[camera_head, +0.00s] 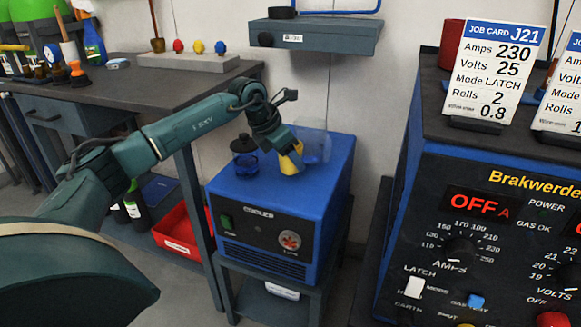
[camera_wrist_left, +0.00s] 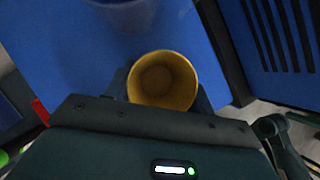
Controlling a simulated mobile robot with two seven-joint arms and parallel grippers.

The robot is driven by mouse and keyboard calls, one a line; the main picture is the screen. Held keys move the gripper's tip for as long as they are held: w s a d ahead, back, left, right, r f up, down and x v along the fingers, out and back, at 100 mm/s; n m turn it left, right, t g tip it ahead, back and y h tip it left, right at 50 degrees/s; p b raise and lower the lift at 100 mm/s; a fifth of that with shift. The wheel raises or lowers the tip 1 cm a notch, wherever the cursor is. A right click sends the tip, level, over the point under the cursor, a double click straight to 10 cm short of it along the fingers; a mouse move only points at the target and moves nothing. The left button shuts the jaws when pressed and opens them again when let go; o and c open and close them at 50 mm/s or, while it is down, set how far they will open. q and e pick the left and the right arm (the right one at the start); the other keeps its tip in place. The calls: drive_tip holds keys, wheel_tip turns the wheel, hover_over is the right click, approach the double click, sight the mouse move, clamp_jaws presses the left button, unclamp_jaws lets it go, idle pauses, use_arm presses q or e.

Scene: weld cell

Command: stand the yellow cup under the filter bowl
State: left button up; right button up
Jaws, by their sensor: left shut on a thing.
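The yellow cup (camera_head: 291,163) is at the top of the blue cooler (camera_head: 262,190). My left gripper (camera_head: 287,150) is shut on it from above. In the left wrist view the cup (camera_wrist_left: 162,82) is between the fingers, its open mouth facing the camera, and it looks empty. I cannot tell whether its base touches the cooler top. A clear bowl (camera_head: 315,146) is just behind and right of the cup, and a dark-capped blue bowl (camera_head: 245,160) is to its left. I cannot tell for certain which is the filter bowl. My right gripper is out of view.
A grey wall shelf (camera_head: 314,38) is above the cooler. A workbench (camera_head: 110,88) with bottles and tools is at the left, and a red bin (camera_head: 180,232) is below it. A welder (camera_head: 480,200) with job cards stands at the right. The cooler top's front is clear.

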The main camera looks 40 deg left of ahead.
use_arm(q)
drive_tip(key=shift+f, duration=1.05)
drive_tip(key=shift+f, duration=0.2)
drive_tip(key=o, duration=1)
